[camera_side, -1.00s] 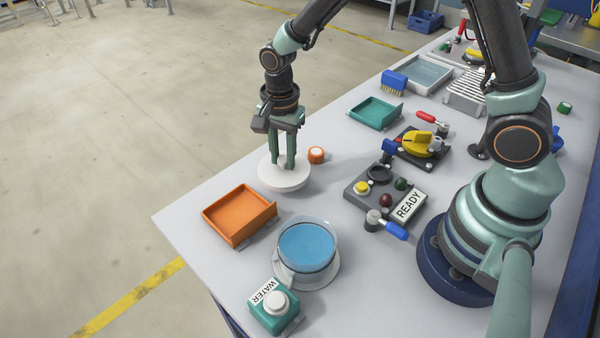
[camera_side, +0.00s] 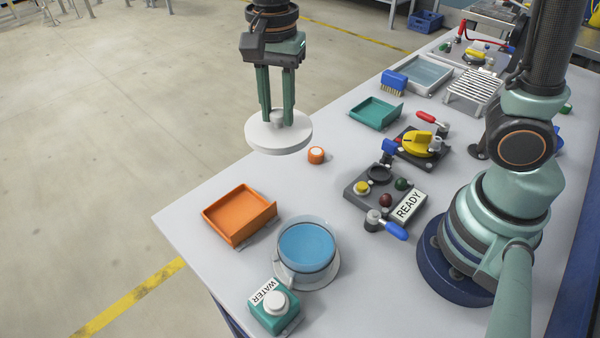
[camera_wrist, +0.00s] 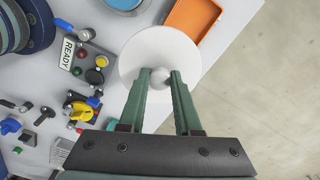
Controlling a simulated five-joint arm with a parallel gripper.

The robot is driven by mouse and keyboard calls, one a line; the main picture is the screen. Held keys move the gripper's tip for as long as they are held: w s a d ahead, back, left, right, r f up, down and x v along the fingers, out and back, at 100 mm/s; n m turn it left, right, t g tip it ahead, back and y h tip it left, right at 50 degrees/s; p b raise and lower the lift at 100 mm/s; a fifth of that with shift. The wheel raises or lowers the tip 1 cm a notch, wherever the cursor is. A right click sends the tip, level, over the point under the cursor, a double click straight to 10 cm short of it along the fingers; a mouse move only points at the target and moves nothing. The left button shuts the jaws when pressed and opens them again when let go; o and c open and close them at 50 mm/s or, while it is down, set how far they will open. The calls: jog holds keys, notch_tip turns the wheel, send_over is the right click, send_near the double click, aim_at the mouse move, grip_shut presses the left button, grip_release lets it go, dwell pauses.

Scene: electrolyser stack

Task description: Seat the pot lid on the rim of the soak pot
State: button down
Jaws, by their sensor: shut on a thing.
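The pot lid (camera_side: 279,133) is a white disc with a round knob. My gripper (camera_side: 278,118) is shut on the knob and holds the lid level above the table's far left part. In the wrist view the lid (camera_wrist: 148,50) lies below the green fingers of my gripper (camera_wrist: 160,76), with the knob between the fingertips. The soak pot (camera_side: 307,249) is a clear round vessel with blue liquid, open at the top, on a pale round base near the front of the table. It shows partly at the top of the wrist view (camera_wrist: 122,4). The lid is well apart from it.
An orange tray (camera_side: 239,214) stands left of the pot, and a teal WATER unit (camera_side: 274,309) in front of it. A small orange-and-white item (camera_side: 316,155) stands near the lid. A button panel with a READY sign (camera_side: 409,205) and blue-handled valve (camera_side: 390,227) lie to the right.

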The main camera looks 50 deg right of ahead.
jog(key=s+a+f+n, duration=0.2)
jog(key=s+a, duration=0.1)
jog(key=s, duration=0.3)
jog(key=s+a+f+n, duration=0.2)
jog(key=s+a+f, duration=0.1)
jog(key=s, duration=0.4)
jog(key=shift+a+f, duration=0.15)
jog(key=shift+a, duration=0.15)
jog(key=shift+w, duration=0.1)
jog(key=shift+f, duration=2.5)
jog(key=shift+f, duration=1)
jog(key=c, duration=0.5)
grip_release()
